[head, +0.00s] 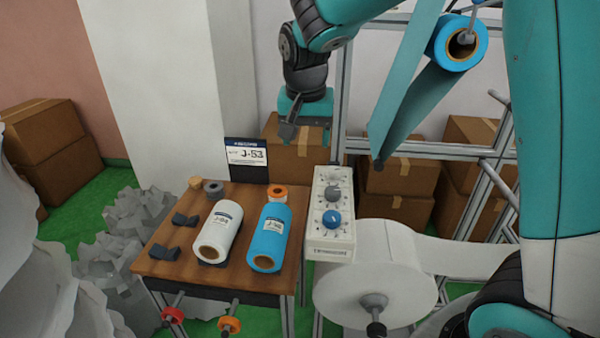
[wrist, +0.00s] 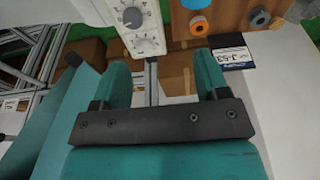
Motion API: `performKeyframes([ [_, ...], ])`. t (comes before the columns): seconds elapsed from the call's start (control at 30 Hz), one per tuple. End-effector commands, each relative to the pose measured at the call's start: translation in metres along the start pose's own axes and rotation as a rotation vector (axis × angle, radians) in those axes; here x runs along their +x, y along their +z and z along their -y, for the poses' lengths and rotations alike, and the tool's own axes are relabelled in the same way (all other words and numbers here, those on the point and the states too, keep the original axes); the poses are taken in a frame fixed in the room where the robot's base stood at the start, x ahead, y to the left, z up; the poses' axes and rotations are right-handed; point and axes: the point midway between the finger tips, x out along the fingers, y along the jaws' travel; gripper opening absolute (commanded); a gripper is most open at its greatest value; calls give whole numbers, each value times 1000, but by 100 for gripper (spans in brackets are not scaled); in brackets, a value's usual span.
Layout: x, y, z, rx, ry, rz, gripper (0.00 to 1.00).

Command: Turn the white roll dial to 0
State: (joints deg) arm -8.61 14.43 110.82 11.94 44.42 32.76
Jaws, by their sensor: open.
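A white control panel (head: 318,240) stands at the right edge of the wooden table. It carries a grey dial (head: 334,194) and, nearer the camera, a blue dial (head: 332,218). I cannot read which dial is labelled for the white roll, or their settings. My gripper (head: 308,132) is open and empty, above and behind the panel, apart from it. In the wrist view, my gripper (wrist: 162,75) has its two teal fingers spread. The panel (wrist: 150,45) shows beyond them at the top with the grey dial (wrist: 133,17); the blue dial is out of that view.
A white roll (head: 221,232) and a blue roll (head: 269,238) lie on the wooden table (head: 170,232). A J-53 sign (head: 246,155) stands at its back edge. A large white roll (head: 375,275) sits right of the panel. A teal web (head: 410,95) hangs right of my gripper.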

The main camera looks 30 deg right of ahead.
Motion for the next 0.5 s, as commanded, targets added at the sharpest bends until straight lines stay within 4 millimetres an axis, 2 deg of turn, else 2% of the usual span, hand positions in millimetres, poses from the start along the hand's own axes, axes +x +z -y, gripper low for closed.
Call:
performKeyframes([
  [0.2,-12,46,2,-208,-78,47,68],
  [0.5,-24,101,-1,-450,-176,94,68],
])
